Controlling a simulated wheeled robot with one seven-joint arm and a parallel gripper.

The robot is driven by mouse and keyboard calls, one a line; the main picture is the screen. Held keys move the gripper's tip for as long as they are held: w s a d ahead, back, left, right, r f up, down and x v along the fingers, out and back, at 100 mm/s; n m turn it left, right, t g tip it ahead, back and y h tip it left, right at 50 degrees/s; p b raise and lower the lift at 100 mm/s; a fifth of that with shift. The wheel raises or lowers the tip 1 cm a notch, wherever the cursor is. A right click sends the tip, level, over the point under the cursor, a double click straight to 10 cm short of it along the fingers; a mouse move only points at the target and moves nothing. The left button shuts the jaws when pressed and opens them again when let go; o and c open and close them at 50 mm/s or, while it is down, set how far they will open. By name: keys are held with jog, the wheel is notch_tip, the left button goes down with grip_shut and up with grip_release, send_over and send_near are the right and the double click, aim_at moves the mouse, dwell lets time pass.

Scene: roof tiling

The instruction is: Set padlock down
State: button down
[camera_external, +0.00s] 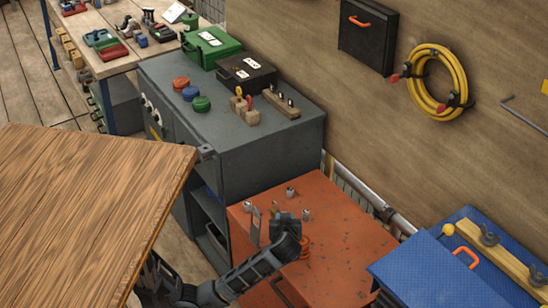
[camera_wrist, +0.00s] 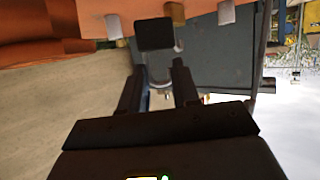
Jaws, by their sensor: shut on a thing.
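My gripper (camera_wrist: 158,76) is shut on a padlock (camera_wrist: 155,35) with a dark, blocky body and a silver shackle. The shackle sits between the two fingers and the body extends beyond the fingertips. In the external view my gripper (camera_external: 284,226) is over the left part of the orange-red cabinet top (camera_external: 345,262). The held padlock is too small to make out clearly there. I cannot tell whether it touches the surface.
Several small metal pieces, one of them (camera_external: 291,192), stand on the orange-red top near my gripper. A grey cabinet (camera_external: 265,155) adjoins it behind. A blue box (camera_external: 430,270) is at the right and a wooden table (camera_external: 85,215) at the left. The top's right part looks clear.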

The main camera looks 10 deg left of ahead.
jog(key=shift+f+b, duration=0.5)
jog(key=shift+f, duration=1.05)
jog(key=shift+f, duration=0.2)
jog(key=c, duration=0.8)
grip_release()
jog(key=shift+r, duration=0.1)
jog(key=shift+r, duration=0.2)
jog(key=p+v, duration=0.3)
jog(key=v, duration=0.9)
jog(key=shift+p, duration=0.3)
